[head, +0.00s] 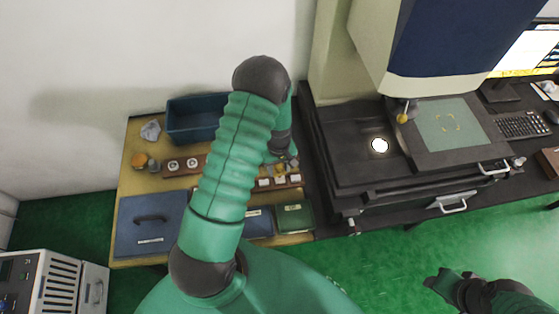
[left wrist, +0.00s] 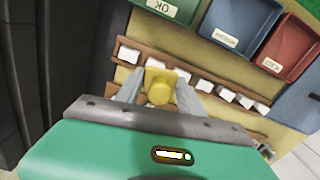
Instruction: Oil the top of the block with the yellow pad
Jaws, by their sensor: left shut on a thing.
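My left gripper (left wrist: 160,92) is shut on a yellow pad (left wrist: 160,86), which sits between its two grey fingertips. In the head view the left gripper (head: 284,160) is over the wooden bench, partly hidden by my own arm. Below the pad in the left wrist view is a brown wooden rack (left wrist: 143,59) holding several small white blocks (left wrist: 204,86). I cannot tell whether the pad touches any of them or which block the task means. White blocks (head: 279,180) also show in the head view. My right gripper (head: 445,284) is at the lower right, over the green floor, away from the bench.
A dark blue bin (head: 192,120), grey crumpled cloth (head: 150,130), orange round item (head: 138,160) and blue case (head: 150,223) are on the bench. Green (left wrist: 170,8), blue (left wrist: 238,24) and red (left wrist: 288,46) trays line one edge. A large machine (head: 372,150) stands close on the right.

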